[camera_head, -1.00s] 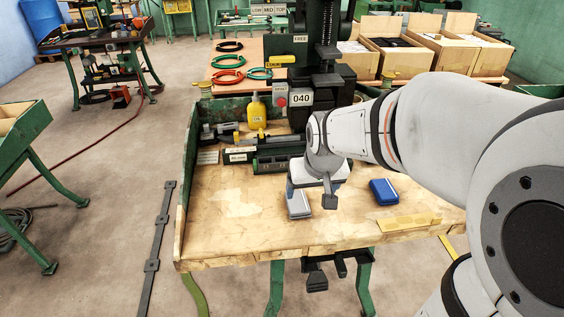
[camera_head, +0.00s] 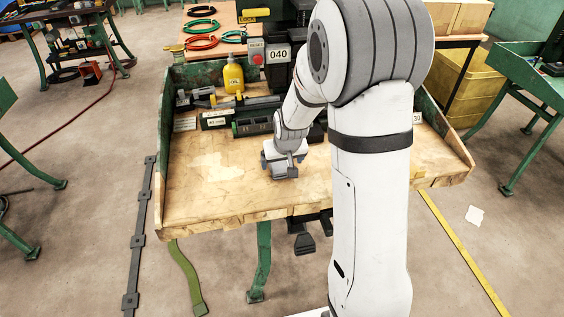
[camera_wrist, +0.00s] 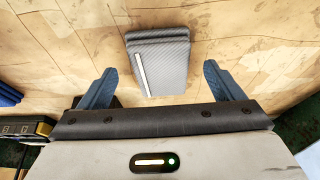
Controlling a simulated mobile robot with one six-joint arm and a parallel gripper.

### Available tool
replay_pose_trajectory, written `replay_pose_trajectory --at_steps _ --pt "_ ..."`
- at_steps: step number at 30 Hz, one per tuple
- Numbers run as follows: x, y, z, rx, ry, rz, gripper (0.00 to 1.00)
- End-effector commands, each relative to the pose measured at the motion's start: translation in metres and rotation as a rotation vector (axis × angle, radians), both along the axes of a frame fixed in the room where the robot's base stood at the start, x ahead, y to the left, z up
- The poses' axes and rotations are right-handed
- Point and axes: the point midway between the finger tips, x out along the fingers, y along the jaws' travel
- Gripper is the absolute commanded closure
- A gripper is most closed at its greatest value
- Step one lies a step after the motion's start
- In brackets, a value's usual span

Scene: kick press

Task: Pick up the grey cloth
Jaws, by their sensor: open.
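The grey cloth (camera_wrist: 160,62) lies folded in a small block on the wooden bench top, with a pale stripe along its left side. In the wrist view it sits between and slightly beyond my gripper's (camera_wrist: 159,70) two blue fingers. The fingers are open wide, with bare wood on both sides of the cloth. Nothing is held. In the head view my gripper (camera_head: 283,165) points down over the middle of the bench, and the cloth is mostly hidden beneath it.
A blue folded cloth (camera_wrist: 8,95) lies at the wrist view's left edge. On the bench (camera_head: 205,195), a yellow oil bottle (camera_head: 233,75) and dark tooling (camera_head: 255,117) stand behind my gripper. The bench's front left is clear. My arm hides much of its right side.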

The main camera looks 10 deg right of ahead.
Motion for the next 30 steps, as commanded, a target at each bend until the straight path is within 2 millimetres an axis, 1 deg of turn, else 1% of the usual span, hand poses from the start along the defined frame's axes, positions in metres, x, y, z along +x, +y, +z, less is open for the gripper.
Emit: replay_pose_trajectory --at_steps 1,4,13,30 --pt "0.003 0.000 -0.005 0.000 0.000 0.000 0.13" --pt "0.006 0.000 -0.013 0.000 -0.001 0.000 0.13" --pt "0.008 0.001 -0.016 0.000 -0.003 0.001 0.14" --pt "0.008 0.001 -0.015 -0.001 -0.003 0.002 0.60"
